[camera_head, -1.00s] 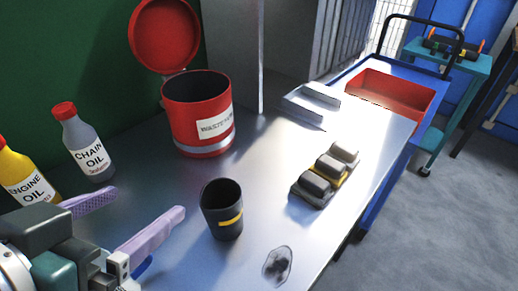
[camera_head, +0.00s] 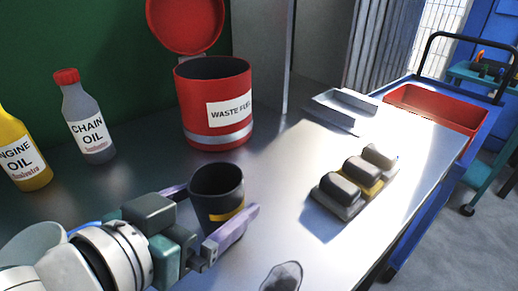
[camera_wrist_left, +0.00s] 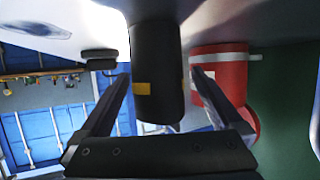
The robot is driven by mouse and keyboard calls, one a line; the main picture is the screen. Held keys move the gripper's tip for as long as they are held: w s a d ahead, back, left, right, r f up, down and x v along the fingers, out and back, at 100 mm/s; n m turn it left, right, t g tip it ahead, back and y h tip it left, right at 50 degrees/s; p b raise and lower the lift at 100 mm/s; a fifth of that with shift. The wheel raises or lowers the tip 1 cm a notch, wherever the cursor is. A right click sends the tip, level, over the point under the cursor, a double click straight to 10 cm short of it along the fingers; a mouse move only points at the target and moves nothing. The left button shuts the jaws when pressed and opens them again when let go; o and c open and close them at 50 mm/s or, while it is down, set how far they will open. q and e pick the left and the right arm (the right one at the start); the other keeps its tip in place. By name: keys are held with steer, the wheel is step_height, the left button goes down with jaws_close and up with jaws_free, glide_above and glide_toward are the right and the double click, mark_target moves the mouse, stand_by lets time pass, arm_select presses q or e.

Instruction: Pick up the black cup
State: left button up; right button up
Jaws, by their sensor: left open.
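The black cup (camera_head: 217,187) stands upright on the metal bench, with a yellow mark on its side. My left gripper (camera_head: 216,215) is open, with its lilac fingers on either side of the cup. In the left wrist view the cup (camera_wrist_left: 156,72) shows between the two fingers (camera_wrist_left: 160,92). A gap shows on its left there; on its right I cannot tell whether the finger touches it. The cup's lower part is partly hidden by the near finger in the head view. My right gripper is not in view.
A red waste fuel bin (camera_head: 190,105) with its lid up stands behind the cup. Chain oil (camera_head: 88,120) and engine oil (camera_head: 22,150) bottles stand at left. A tray of grey blocks (camera_head: 345,205) lies right. A dark-rimmed patch (camera_head: 282,277) is in front.

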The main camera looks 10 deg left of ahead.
arm_select(q)
steer(key=x, duration=0.4)
steer(key=shift+d+b, duration=0.15)
steer(key=shift+b, duration=0.15)
steer(key=shift+r, duration=0.1)
steer(key=c, duration=1.5)
steer(key=shift+o, duration=0.2)
